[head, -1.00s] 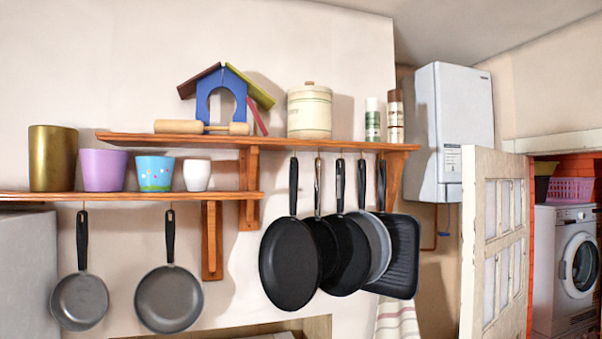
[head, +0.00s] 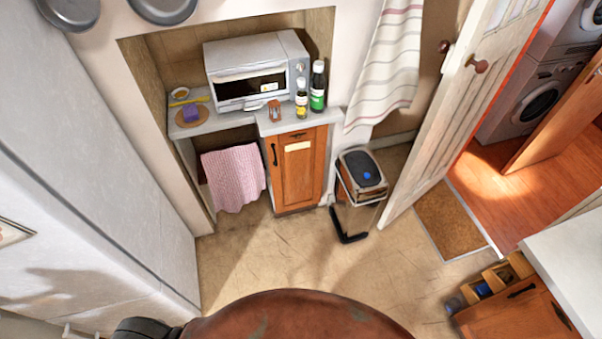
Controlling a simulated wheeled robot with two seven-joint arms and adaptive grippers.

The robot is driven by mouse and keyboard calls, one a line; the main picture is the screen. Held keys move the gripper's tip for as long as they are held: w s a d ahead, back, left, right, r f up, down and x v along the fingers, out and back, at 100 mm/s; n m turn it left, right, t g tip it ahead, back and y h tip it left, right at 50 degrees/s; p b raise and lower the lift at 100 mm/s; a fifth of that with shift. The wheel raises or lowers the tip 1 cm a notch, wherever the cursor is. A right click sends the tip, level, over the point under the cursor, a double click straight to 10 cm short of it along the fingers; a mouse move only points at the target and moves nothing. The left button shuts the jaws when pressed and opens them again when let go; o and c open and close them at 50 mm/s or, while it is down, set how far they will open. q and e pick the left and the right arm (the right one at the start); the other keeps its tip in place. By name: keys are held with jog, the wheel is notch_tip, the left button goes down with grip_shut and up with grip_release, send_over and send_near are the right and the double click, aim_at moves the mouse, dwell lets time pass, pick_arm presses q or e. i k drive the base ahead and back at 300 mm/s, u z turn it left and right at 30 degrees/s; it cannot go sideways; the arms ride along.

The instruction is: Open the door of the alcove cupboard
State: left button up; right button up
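The alcove cupboard (head: 298,190) stands under the right part of the alcove's grey worktop. Its orange-brown wooden door (head: 297,170) looks shut. A black vertical handle (head: 273,154) is on the door's left side, and a pale label sits near its top. A drawer front with a small dark pull (head: 298,136) is above the door. Nothing covers the door or handle. Neither of my grippers can be made out in the head view.
A pink towel (head: 234,178) hangs left of the cupboard. A bin (head: 361,178) with a black pedal stands on the floor to its right. A white door (head: 455,110) stands open beyond. Floor before the cupboard is clear. A brown rounded surface (head: 290,315) fills the bottom middle.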

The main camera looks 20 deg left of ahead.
aim_at(296, 158)
jog(key=k, duration=0.35)
jog(key=u, duration=1.15)
jog(key=i, duration=1.15)
jog(key=z, duration=0.7)
